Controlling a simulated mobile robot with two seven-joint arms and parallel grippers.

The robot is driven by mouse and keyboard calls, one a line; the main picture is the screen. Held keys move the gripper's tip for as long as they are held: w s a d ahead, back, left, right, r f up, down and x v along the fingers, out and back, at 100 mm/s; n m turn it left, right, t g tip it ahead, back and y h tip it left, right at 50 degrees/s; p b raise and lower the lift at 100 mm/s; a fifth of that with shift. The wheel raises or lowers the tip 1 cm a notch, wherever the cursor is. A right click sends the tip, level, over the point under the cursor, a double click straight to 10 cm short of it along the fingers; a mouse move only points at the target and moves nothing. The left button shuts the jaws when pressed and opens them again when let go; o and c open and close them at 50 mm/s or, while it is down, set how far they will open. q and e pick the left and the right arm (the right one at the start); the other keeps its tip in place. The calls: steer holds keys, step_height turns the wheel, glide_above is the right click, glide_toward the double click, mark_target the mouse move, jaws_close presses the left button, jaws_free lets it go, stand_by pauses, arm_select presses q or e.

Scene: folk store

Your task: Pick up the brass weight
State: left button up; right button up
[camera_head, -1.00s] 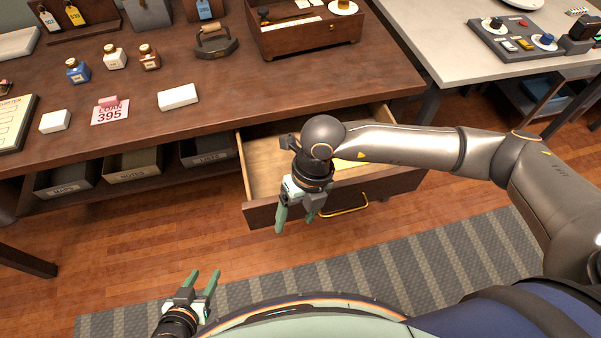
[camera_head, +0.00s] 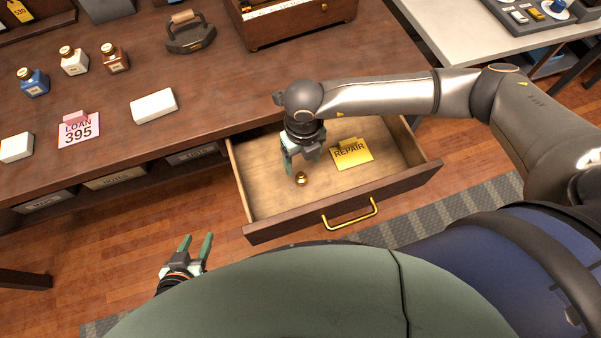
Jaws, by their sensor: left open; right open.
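The brass weight (camera_head: 301,179) is a small, shiny gold piece on the floor of the open wooden drawer (camera_head: 265,196). My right gripper (camera_head: 303,168) is over the drawer, pointing down, with its green fingers open just above and behind the weight. I cannot tell whether a fingertip touches it. My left gripper (camera_head: 195,245) is open and empty, low at the left, over the wooden floor in front of the desk.
A yellow REPAIR card (camera_head: 352,152) lies in the drawer right of my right gripper. The drawer front has a brass handle (camera_head: 350,214).

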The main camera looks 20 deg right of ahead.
mark_target(302, 175)
step_height(302, 175, down, 8)
steer(key=shift+s+a+r, duration=0.1)
steer(key=shift+r, duration=0.05)
stand_by(0.3)
jaws_close()
stand_by(0.4)
